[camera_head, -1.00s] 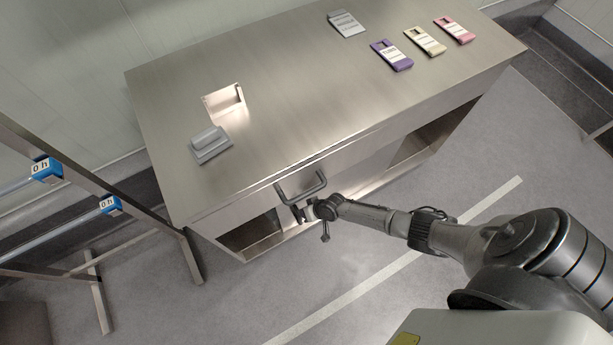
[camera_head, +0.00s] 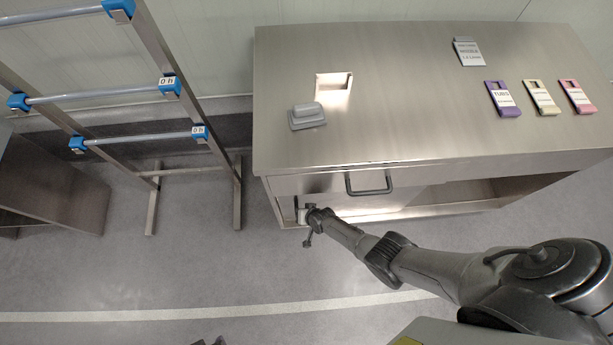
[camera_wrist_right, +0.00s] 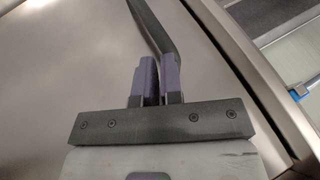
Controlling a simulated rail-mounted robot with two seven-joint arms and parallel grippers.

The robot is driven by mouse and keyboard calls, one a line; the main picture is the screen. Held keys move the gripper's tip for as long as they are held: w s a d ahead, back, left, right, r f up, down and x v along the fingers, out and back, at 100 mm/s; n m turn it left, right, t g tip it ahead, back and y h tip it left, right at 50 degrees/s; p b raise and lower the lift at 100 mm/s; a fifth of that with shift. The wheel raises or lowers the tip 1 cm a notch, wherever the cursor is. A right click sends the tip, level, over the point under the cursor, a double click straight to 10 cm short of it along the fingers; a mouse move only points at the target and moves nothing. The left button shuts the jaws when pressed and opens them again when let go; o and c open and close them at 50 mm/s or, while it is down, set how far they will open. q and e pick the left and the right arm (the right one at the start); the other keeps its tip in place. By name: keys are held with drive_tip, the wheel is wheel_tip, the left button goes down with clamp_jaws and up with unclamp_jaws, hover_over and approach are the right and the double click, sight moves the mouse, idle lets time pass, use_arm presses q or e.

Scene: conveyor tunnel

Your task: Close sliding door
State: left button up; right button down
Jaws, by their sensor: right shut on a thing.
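The sliding door (camera_head: 365,204) is a metal panel in the front of the steel cabinet (camera_head: 420,145), below a drawer with a dark bar handle (camera_head: 369,183). A narrow dark gap shows at the door's left edge, and an open bay (camera_head: 465,193) lies to its right. My right gripper (camera_head: 304,214) is at the left end of the door. In the right wrist view, its purple-lined fingers (camera_wrist_right: 158,80) are shut on a dark curved door handle (camera_wrist_right: 152,25). Part of the handle is hidden between them.
A rack with blue-ended bars (camera_head: 110,90) stands left of the cabinet, with floor between. On top are a grey block (camera_head: 307,116), a recess (camera_head: 334,84) and several labelled tags (camera_head: 540,97). The floor in front is clear, with a white line (camera_head: 150,316).

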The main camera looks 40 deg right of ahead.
drive_tip(key=shift+d+f, duration=0.2)
drive_tip(key=shift+d, duration=0.05)
drive_tip(key=shift+s, duration=0.1)
drive_tip(key=s+d+f+p+v, duration=0.1)
drive_tip(key=d+p+v, duration=0.1)
drive_tip(key=p+v, duration=0.6)
drive_tip(key=v, duration=0.4)
drive_tip(key=shift+d, duration=0.2)
drive_tip(key=shift+s+r, duration=0.1)
